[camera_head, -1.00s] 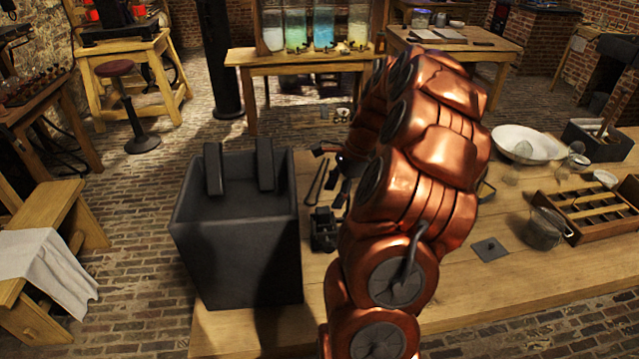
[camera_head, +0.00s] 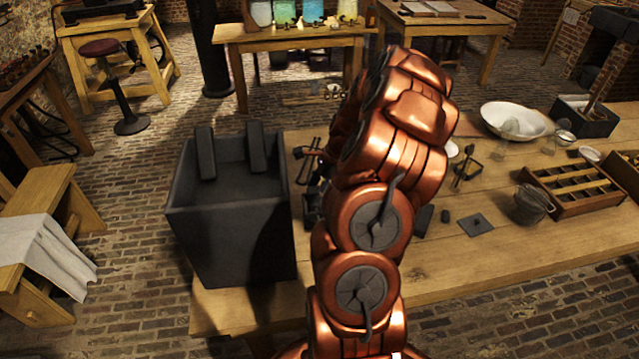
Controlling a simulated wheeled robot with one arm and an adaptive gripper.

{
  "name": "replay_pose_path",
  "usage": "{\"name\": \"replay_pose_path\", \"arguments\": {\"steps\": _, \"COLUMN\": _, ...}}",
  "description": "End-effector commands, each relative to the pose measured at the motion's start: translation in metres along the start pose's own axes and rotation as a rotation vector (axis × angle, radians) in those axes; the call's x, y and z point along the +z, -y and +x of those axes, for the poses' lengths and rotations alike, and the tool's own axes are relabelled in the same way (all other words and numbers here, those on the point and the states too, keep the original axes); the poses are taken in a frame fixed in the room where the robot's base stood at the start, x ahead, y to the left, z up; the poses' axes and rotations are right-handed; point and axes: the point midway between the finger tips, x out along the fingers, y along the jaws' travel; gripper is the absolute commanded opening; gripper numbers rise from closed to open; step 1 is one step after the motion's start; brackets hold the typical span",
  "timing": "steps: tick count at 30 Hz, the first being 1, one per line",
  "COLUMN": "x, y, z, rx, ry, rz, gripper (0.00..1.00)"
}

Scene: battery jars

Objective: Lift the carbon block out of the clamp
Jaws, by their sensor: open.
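A small dark device (camera_head: 311,204), which looks like the clamp, stands on the bench just right of the big dark jar. My copper arm covers part of it. I cannot make out the carbon block in it. My gripper (camera_head: 309,152) shows only as small dark fingers at the left edge of my arm, above and behind the clamp. It is open and appears empty; the rest is hidden behind the arm. The big dark jar (camera_head: 232,235) has two dark upright slabs, a left one (camera_head: 205,153) and a right one (camera_head: 256,147), at its open top.
Thin dark tools (camera_head: 307,168) lie between jar and arm. To the right are a dark square plate (camera_head: 476,225), a small stand (camera_head: 465,168), a mesh cup (camera_head: 532,204), a divided wooden tray (camera_head: 572,182) and a white basin (camera_head: 515,120). The bench's front right is clear.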

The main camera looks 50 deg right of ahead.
Motion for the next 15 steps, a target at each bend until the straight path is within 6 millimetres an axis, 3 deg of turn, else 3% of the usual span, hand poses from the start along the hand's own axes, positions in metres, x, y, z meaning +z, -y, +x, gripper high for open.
{"name": "replay_pose_path", "arguments": {"steps": 6, "x": -0.0001, "y": -0.0001, "z": 0.0005, "rx": 0.0, "ry": 0.0, "rz": 0.0, "gripper": 0.62}}
{"name": "replay_pose_path", "arguments": {"steps": 15, "x": 0.0, "y": -0.0004, "z": 0.0006, "rx": 0.001, "ry": 0.0, "rz": 0.0, "gripper": 0.31}}
